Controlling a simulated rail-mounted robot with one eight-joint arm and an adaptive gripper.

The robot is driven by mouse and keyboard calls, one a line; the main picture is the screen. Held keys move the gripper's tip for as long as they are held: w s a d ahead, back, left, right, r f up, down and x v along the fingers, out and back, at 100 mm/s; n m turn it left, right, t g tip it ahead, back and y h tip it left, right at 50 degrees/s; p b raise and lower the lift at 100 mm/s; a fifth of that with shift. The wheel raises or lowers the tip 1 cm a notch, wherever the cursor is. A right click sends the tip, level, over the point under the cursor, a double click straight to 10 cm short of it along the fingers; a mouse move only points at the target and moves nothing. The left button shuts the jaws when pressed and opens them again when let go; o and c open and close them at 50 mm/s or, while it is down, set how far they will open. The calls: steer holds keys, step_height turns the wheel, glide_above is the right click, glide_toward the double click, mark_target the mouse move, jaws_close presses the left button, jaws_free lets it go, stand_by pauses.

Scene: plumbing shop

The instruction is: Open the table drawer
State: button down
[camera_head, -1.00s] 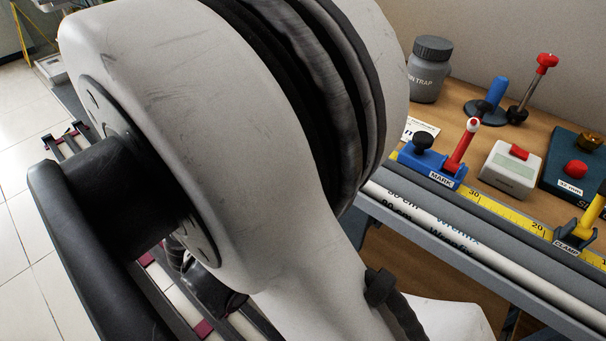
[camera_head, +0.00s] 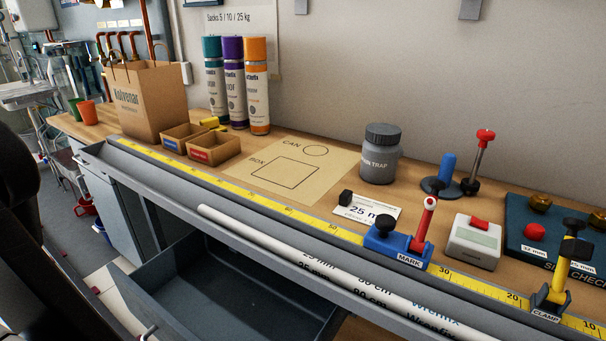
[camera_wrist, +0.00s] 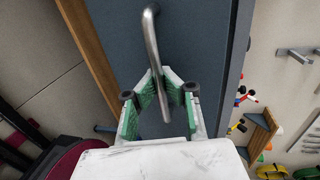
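The table drawer (camera_head: 225,285) is dark grey and stands pulled out below the bench's front edge in the head view. Its inside shows and looks empty; its front is cut off or hidden there. In the wrist view a blue-grey panel (camera_wrist: 205,35), which looks like the drawer front, carries a bent metal bar handle (camera_wrist: 151,40). My gripper (camera_wrist: 162,75) has its green-padded fingers drawn together on both sides of this bar, apparently closed on it. My gripper does not show in the head view.
The wooden bench carries a measuring-tape rail (camera_head: 210,178), white pipes (camera_head: 290,252), a blue MARK stop (camera_head: 395,240), a grey trap jar (camera_head: 381,155), small cardboard bins (camera_head: 213,150), a paper bag (camera_head: 152,98) and several cartridges. A grey cabinet (camera_head: 105,200) stands left of the drawer.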

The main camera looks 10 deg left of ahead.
steer(key=shift+s+a, duration=0.2)
steer(key=shift+s, duration=0.05)
steer(key=c, duration=2.5)
jaws_free()
steer(key=o, duration=0.7)
